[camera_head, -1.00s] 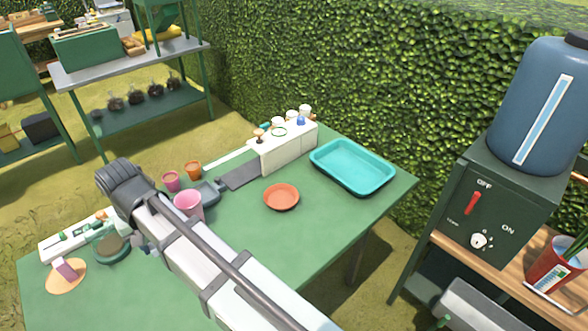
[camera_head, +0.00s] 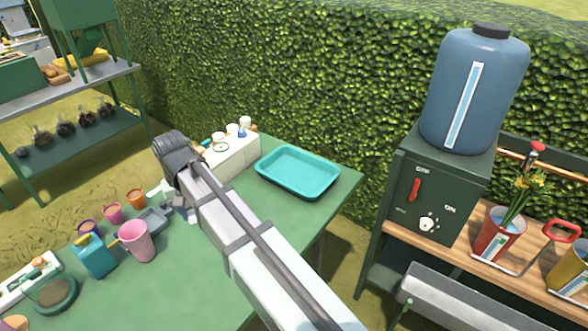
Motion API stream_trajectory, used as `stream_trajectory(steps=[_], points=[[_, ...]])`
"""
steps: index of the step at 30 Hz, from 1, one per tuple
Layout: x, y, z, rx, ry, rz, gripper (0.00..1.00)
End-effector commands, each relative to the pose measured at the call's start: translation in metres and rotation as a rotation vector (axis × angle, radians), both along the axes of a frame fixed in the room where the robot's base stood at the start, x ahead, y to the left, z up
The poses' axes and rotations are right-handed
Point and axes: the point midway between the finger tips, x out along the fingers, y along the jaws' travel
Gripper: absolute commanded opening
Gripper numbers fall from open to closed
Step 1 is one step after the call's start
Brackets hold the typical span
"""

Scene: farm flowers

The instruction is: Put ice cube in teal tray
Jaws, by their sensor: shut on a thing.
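The teal tray (camera_head: 297,190) lies flat and empty near the far right corner of the green table. My gripper (camera_head: 186,210) hangs below the dark wrist, to the left of the tray and apart from it, beside a small grey dish. My own arm covers most of it. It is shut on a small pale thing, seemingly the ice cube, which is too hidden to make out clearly.
A pink cup (camera_head: 137,242), a teal watering can (camera_head: 94,256) and small pots (camera_head: 112,212) stand left of my gripper. A white box (camera_head: 232,158) with small items stands left of the tray. A shelf with a blue water tank (camera_head: 472,95) is at right.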

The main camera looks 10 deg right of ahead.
Motion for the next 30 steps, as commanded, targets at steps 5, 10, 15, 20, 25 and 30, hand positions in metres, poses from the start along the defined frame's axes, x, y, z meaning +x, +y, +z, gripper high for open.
stream_trajectory(steps=[5,10,15,20,25,30], points=[[0.035,-0.045,0.0,-0.001,0.003,-0.087,0.02],[0.065,-0.089,0.0,-0.003,0.004,-0.166,0.02],[0.092,-0.135,0.0,-0.003,0.007,-0.245,0.02],[0.117,-0.181,0.001,-0.004,0.009,-0.32,0.02],[0.142,-0.231,0.001,-0.004,0.009,-0.401,0.02],[0.165,-0.279,0.002,-0.004,0.01,-0.49,0.02]])
